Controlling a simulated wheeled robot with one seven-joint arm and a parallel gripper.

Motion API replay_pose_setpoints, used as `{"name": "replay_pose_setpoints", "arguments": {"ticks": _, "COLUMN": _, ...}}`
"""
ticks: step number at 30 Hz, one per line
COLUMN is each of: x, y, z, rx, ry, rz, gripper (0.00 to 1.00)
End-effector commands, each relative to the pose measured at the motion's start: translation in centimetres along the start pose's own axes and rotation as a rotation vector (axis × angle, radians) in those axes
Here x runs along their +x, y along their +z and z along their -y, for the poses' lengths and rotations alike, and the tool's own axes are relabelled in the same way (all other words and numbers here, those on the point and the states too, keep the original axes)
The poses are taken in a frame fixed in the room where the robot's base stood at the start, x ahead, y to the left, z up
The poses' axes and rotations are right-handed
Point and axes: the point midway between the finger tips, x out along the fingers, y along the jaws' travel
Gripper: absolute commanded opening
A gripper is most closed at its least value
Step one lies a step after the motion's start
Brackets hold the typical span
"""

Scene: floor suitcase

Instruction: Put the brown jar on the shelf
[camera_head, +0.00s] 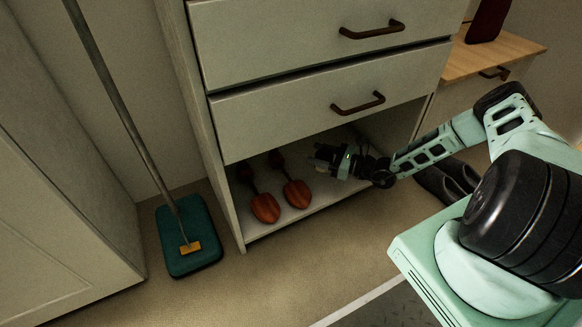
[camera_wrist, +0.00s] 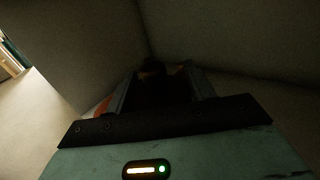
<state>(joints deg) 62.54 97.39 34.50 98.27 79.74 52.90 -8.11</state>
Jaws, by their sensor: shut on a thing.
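My gripper (camera_head: 322,158) reaches from the right into the open lower compartment, just above its shelf (camera_head: 305,217). In the wrist view my gripper (camera_wrist: 160,88) is shut on a dark thing, taken to be the brown jar (camera_wrist: 154,70). Its shape and colour are mostly lost in shadow, and the fingers cover much of it. In the head view I cannot make the jar out clearly. I cannot tell whether it touches the shelf.
Two orange-red scoop-like things (camera_head: 264,207) (camera_head: 297,193) lie on the shelf left of my gripper. A drawer (camera_head: 300,112) hangs above. Dark shoes (camera_head: 440,184) stand at right. A teal mop (camera_head: 188,235) leans at left. The shelf's front right looks clear.

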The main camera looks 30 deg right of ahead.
Motion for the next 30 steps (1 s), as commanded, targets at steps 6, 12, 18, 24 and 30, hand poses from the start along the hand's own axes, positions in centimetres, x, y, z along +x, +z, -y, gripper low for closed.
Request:
{"name": "replay_pose_setpoints", "arguments": {"ticks": 6, "x": 0.0, "y": -1.8, "z": 0.2, "rx": 0.000, "ry": 0.006, "rz": 0.002, "gripper": 0.16}}
{"name": "replay_pose_setpoints", "arguments": {"ticks": 12, "x": 0.0, "y": -5.5, "z": 0.2, "rx": 0.001, "ry": 0.005, "rz": 0.002, "gripper": 0.16}}
{"name": "replay_pose_setpoints", "arguments": {"ticks": 18, "x": 0.0, "y": -7.0, "z": 0.2, "rx": -0.001, "ry": 0.005, "rz": 0.003, "gripper": 0.16}}
{"name": "replay_pose_setpoints", "arguments": {"ticks": 24, "x": 0.0, "y": -9.6, "z": 0.2, "rx": 0.000, "ry": 0.005, "rz": 0.003, "gripper": 0.16}}
{"name": "replay_pose_setpoints", "arguments": {"ticks": 30, "x": 0.0, "y": -10.0, "z": 0.2, "rx": -0.001, "ry": 0.004, "rz": 0.004, "gripper": 0.16}}
